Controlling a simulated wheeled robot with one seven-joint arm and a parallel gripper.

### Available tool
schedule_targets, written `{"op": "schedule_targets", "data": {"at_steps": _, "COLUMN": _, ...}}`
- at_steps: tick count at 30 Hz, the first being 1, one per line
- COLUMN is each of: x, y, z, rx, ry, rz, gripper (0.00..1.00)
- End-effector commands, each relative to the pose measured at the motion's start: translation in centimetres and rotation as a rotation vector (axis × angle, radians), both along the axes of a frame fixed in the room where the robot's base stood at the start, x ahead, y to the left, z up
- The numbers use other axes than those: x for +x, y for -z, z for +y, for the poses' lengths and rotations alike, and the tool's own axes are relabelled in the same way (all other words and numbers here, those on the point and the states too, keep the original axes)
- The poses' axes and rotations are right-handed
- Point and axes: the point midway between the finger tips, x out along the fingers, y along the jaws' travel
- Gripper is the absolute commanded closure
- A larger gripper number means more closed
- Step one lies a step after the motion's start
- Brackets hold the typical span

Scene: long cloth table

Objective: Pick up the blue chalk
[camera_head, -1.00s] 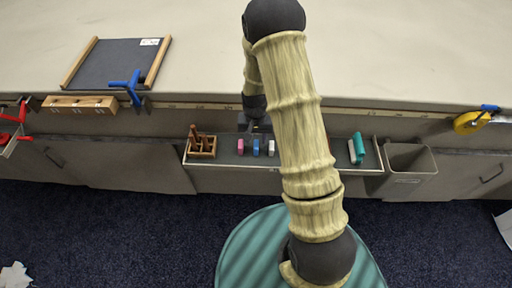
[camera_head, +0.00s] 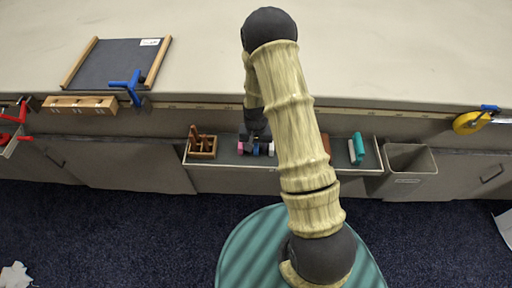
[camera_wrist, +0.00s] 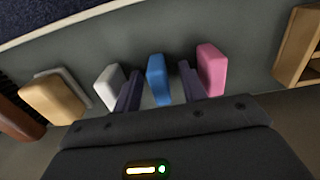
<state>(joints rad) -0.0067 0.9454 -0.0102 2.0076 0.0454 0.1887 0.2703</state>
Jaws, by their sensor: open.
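The blue chalk (camera_wrist: 157,78) stands in a grey tray between the two fingers of my gripper (camera_wrist: 158,88) in the wrist view. My gripper is open, with one finger on each side of the chalk and a gap on both sides. In the head view the blue chalk (camera_head: 256,150) is mostly hidden by my gripper (camera_head: 255,144), which is down at the tray. A pink chalk (camera_wrist: 211,70) is just right of the fingers in the wrist view, and a white chalk (camera_wrist: 109,83) is just left of them.
The tray (camera_head: 230,162) hangs on the table's front. It holds a wooden box (camera_head: 203,148) at its left end and a teal item (camera_head: 359,148) at its right. A grey bin (camera_head: 410,165) is beside it. In the wrist view, a tan block (camera_wrist: 52,97) lies past the white chalk.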

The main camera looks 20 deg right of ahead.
Motion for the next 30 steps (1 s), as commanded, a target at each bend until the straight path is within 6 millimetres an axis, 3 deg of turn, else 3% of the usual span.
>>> {"op": "schedule_targets", "data": {"at_steps": 2, "x": 0.0, "y": 0.0, "z": 0.0, "rx": 0.0, "ry": 0.0, "rz": 0.0, "gripper": 0.6}}
{"op": "schedule_targets", "data": {"at_steps": 8, "x": 0.0, "y": 0.0, "z": 0.0, "rx": 0.0, "ry": 0.0, "rz": 0.0, "gripper": 0.99}}
{"op": "schedule_targets", "data": {"at_steps": 20, "x": 0.0, "y": -0.6, "z": 0.0, "rx": 0.0, "ry": 0.0, "rz": -0.001, "gripper": 1.0}}
{"op": "schedule_targets", "data": {"at_steps": 30, "x": 0.1, "y": -6.0, "z": 0.0, "rx": -0.001, "ry": 0.0, "rz": -0.005, "gripper": 1.0}}
